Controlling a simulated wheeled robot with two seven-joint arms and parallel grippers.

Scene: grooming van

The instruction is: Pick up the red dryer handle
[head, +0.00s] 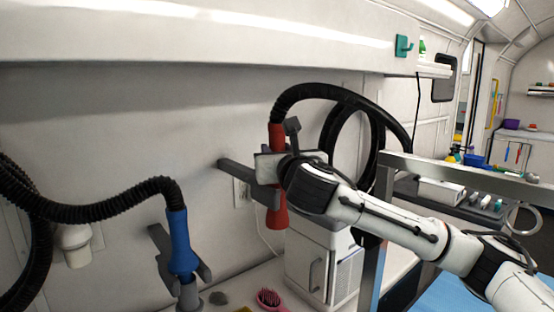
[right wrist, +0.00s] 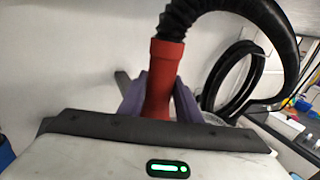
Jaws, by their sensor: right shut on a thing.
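The red dryer handle (head: 277,217) stands upright by the wall in the head view, with a black ribbed hose curving from its top. My right gripper (head: 275,170) reaches it from the right and is shut around its middle. In the right wrist view the red handle (right wrist: 158,95) stands between the two purple-grey fingers of the right gripper (right wrist: 160,98). A grey holder (head: 236,172) on the wall is beside the handle, partly hidden by the gripper; I cannot tell whether the handle touches it. My left gripper is not in view.
A blue dryer handle (head: 180,243) on a black hose sits in a grey holder at the left. A white cabinet (head: 310,265) stands below the red handle. A pink brush (head: 268,298) lies on the counter. A grey metal frame (head: 470,178) and blue table (head: 455,298) are at the right.

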